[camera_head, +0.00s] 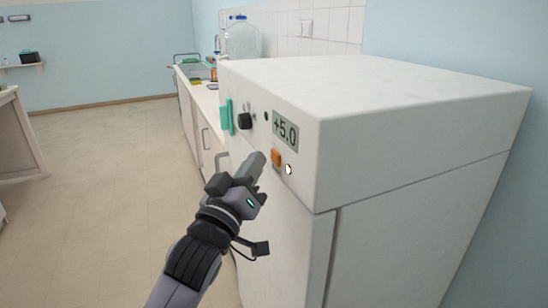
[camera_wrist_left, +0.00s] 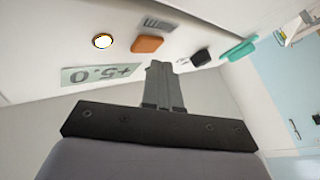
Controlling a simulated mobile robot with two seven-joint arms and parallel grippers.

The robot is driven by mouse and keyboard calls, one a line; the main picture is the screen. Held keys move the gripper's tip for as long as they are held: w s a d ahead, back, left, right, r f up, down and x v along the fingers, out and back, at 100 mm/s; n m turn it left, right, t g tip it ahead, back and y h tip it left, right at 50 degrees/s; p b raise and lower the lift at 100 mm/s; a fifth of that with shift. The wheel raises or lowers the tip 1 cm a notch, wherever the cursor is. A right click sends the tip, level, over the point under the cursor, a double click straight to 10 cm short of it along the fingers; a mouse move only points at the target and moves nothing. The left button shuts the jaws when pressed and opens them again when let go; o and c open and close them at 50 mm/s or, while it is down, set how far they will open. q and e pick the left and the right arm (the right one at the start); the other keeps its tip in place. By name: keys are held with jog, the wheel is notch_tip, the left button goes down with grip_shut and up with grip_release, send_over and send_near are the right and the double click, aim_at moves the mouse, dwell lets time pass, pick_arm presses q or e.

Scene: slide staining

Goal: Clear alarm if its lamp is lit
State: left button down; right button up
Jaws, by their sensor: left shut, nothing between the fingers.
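The white cabinet (camera_head: 420,100) has a control panel with a display (camera_head: 285,131) reading +5.0. An orange button (camera_head: 276,157) sits below the display, and a round lamp (camera_head: 289,169) glows bright white with a warm rim beside it. In the left wrist view the lamp (camera_wrist_left: 103,41) and the orange button (camera_wrist_left: 147,44) show side by side. My left gripper (camera_head: 258,160) is shut and empty, with its fingertips close to the panel just left of the orange button. In the left wrist view its fingers (camera_wrist_left: 160,70) point at the panel; contact cannot be told. My right gripper is not in view.
A black knob (camera_head: 244,120) and a teal handle (camera_head: 227,116) are on the panel's left part. Behind the cabinet, a counter (camera_head: 205,100) holds a large clear bottle (camera_head: 243,40). The floor (camera_head: 110,150) to the left is clear.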

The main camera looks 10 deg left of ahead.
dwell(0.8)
pick_arm(q)
jog(key=shift+w+d, duration=0.25)
jog(key=shift+d, duration=0.1)
jog(key=shift+w+d, duration=0.2)
jog(key=shift+d, duration=0.05)
dwell(0.5)
jog(key=shift+s+a, duration=0.1)
jog(key=shift+a, duration=0.05)
jog(key=shift+s+a+p, duration=0.35)
jog(key=shift+a+p, duration=0.1)
jog(key=shift+p, duration=0.05)
dwell(0.4)
jog(key=shift+s+a+p, duration=0.45)
jog(key=shift+s+a, duration=0.25)
jog(key=shift+a, duration=0.35)
jog(key=shift+s+a+p, duration=0.45)
jog(key=shift+s+a, duration=0.25)
jog(key=shift+a, duration=0.3)
